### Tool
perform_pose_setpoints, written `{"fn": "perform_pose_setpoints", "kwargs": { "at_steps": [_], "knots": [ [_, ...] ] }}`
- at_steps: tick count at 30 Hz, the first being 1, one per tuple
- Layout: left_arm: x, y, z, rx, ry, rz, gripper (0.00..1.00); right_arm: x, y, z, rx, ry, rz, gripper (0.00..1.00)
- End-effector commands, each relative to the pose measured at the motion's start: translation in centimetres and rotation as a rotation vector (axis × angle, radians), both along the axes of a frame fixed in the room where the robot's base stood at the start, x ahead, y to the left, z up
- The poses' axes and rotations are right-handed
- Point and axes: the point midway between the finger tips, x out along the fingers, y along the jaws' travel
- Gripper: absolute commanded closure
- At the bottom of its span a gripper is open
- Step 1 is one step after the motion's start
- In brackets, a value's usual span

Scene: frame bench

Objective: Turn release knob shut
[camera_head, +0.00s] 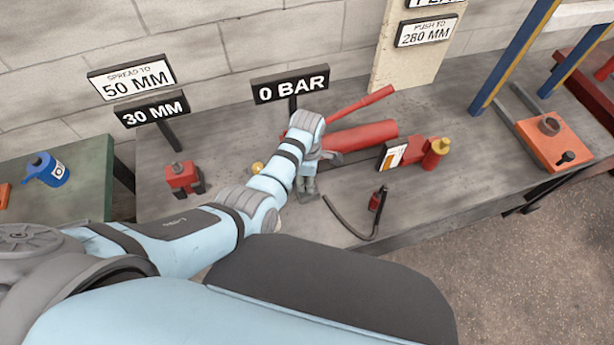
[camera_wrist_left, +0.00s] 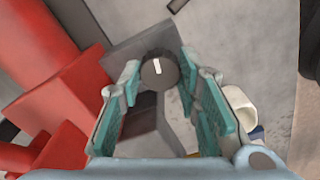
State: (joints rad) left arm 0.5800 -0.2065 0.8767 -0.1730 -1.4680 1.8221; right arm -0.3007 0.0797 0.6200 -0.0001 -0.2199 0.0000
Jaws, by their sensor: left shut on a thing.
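The release knob (camera_wrist_left: 158,71), dark and round with a white mark, sits on a grey block (camera_wrist_left: 140,45) in the left wrist view. The white mark points nearly straight up and down in that view. My left gripper (camera_head: 308,188) is low over the bench, beside the red pump. In the left wrist view its teal-padded fingers (camera_wrist_left: 160,78) are on either side of the knob, shut on it. In the head view my arm and gripper hide the knob. The red pump body (camera_head: 358,137) and its raised red handle (camera_head: 362,103) lie behind the gripper. My right gripper is out of view.
The "0 BAR" sign (camera_head: 291,85) stands behind my arm. A red cylinder with a yellow top (camera_head: 436,153) and a black hose (camera_head: 345,222) are to the right. A red jack (camera_head: 183,177) stands left. The grey bench (camera_head: 440,200) is bare towards its front right.

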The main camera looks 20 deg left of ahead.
Motion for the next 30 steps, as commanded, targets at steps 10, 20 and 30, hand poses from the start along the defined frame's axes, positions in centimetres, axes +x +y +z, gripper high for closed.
{"fn": "perform_pose_setpoints", "kwargs": {
  "at_steps": [10, 20, 30],
  "knots": [
    [0.0, 0.0, 0.3, 0.000, 0.001, -0.220, 0.97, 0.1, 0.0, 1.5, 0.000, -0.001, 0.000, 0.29],
    [0.1, 0.0, 0.2, 0.000, 0.000, -0.531, 0.97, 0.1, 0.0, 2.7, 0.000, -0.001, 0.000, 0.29],
    [0.1, 0.0, 0.2, 0.001, 0.000, -0.853, 0.97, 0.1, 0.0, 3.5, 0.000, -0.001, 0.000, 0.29]
  ]
}}
